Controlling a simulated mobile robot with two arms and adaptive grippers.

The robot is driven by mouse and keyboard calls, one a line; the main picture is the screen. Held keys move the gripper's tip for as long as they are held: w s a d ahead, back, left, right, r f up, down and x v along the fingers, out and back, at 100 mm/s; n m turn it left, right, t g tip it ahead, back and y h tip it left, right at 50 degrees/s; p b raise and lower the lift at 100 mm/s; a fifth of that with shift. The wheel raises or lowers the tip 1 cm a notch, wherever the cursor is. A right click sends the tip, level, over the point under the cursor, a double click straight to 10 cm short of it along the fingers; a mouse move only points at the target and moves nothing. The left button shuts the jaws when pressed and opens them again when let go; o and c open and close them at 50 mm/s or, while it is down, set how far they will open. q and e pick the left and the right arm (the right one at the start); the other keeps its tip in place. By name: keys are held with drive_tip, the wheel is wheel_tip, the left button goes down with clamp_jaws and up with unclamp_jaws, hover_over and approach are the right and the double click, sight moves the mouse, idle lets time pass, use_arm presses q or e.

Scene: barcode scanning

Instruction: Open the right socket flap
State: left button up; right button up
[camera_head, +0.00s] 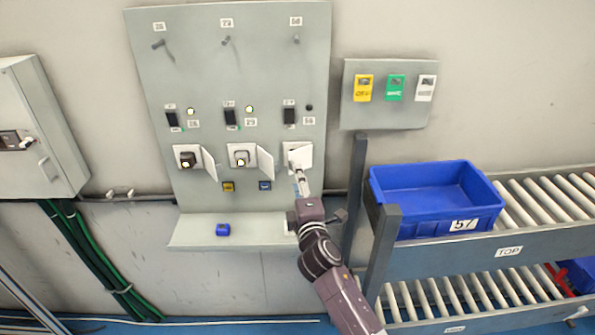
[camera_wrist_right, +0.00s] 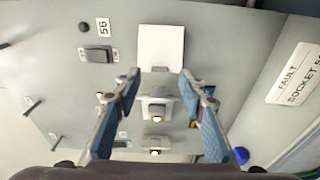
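The right socket flap (camera_head: 292,152) is a white square plate on the lower right of the grey wall panel (camera_head: 270,60). In the right wrist view the flap (camera_wrist_right: 160,45) looks flat and closed, with its socket hidden behind it. My right gripper (camera_head: 299,172) reaches up from below to the lower part of the flap in the head view. Contact cannot be told. My left gripper is not in view.
A small blue object (camera_head: 222,230) lies on the panel's ledge (camera_head: 195,240). A blue crate (camera_head: 440,220) sits on the roller rack at right, beside a grey post (camera_head: 354,190).

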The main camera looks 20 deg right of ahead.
sight(302, 161)
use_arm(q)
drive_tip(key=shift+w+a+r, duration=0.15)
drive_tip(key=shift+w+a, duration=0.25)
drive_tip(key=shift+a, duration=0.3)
use_arm(e)
drive_tip(key=w, duration=0.5)
drive_tip(key=shift+d, duration=0.1)
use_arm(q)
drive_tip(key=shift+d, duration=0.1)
use_arm(e)
drive_tip(key=c, duration=0.5)
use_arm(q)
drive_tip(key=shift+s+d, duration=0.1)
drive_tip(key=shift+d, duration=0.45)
use_arm(e)
clamp_jaws()
